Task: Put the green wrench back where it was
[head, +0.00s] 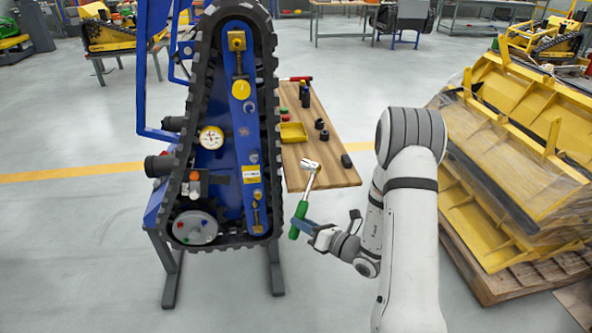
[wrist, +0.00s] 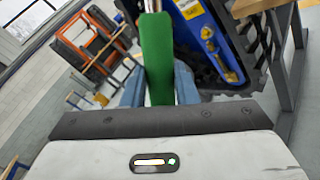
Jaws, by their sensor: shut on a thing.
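The green wrench has a green handle (head: 299,220) and a silver shaft with a pale head (head: 310,165). My gripper (head: 303,226) is shut on the green handle, and the wrench points up with its head tilted slightly right. In the head view, the wrench head overlaps the front left part of the wooden table (head: 335,178); I cannot tell whether it touches. In the wrist view, the green handle (wrist: 156,60) stands between my blue fingers (wrist: 158,85). The wrench head is out of the wrist view.
A blue tracked carrier (head: 228,140) on a stand is just left of my gripper. The table holds a yellow tray (head: 293,132), a black block (head: 346,161), dark round parts (head: 320,124) and bottles (head: 305,94). Yellow stacked parts on pallets (head: 520,130) stand at right.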

